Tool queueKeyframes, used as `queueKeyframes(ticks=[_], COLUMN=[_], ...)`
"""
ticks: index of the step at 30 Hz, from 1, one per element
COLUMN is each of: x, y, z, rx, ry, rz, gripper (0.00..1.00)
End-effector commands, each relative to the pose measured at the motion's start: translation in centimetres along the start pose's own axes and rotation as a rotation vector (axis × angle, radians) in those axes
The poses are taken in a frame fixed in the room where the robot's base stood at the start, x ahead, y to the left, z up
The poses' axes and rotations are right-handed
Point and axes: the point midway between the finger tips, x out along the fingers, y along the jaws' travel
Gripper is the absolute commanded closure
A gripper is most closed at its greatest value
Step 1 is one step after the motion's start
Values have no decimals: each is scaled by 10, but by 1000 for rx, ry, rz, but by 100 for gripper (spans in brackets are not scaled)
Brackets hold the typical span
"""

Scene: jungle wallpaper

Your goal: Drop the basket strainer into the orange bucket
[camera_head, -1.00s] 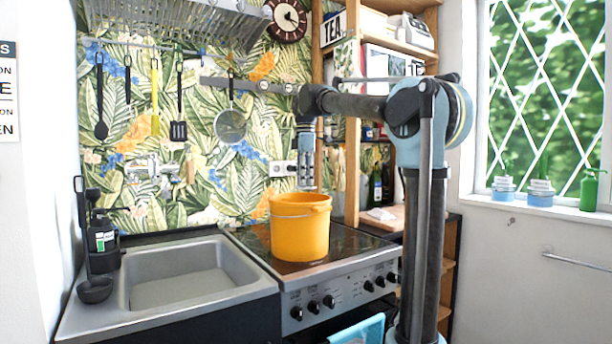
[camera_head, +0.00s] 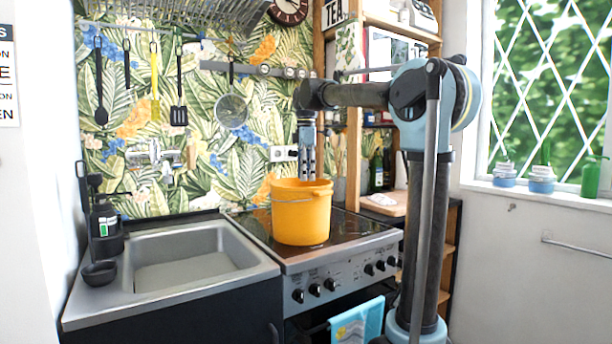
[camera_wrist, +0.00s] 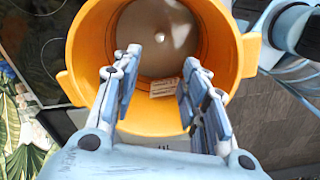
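The orange bucket (camera_head: 301,217) stands upright on the stove's dark hob. It fills much of the wrist view (camera_wrist: 86,42), seen from above into its mouth. My gripper (camera_head: 307,176) points down over the bucket's mouth. In the wrist view its two fingers (camera_wrist: 162,62) are apart, with nothing between them. A round grey-brown surface with a small bright knob (camera_wrist: 188,37) shows down inside the bucket. It may be the basket strainer, but I cannot tell it surely from the bucket's floor. A round mesh strainer with a handle (camera_head: 231,111) hangs on the wall rail.
A steel sink (camera_head: 195,257) is left of the stove (camera_head: 330,262). A black dispenser bottle (camera_head: 106,228) and a small dark bowl (camera_head: 99,273) stand at its left edge. A wooden shelf unit and dark bottle (camera_head: 376,172) are behind my arm, right of the stove.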

Motion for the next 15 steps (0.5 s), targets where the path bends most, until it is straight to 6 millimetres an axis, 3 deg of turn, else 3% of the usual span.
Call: queueKeyframes(ticks=[8,15], x=[-6,-40], y=[0,1], z=[0,0], rx=[0,0], ry=[0,0], rz=[0,0], gripper=[60,60])
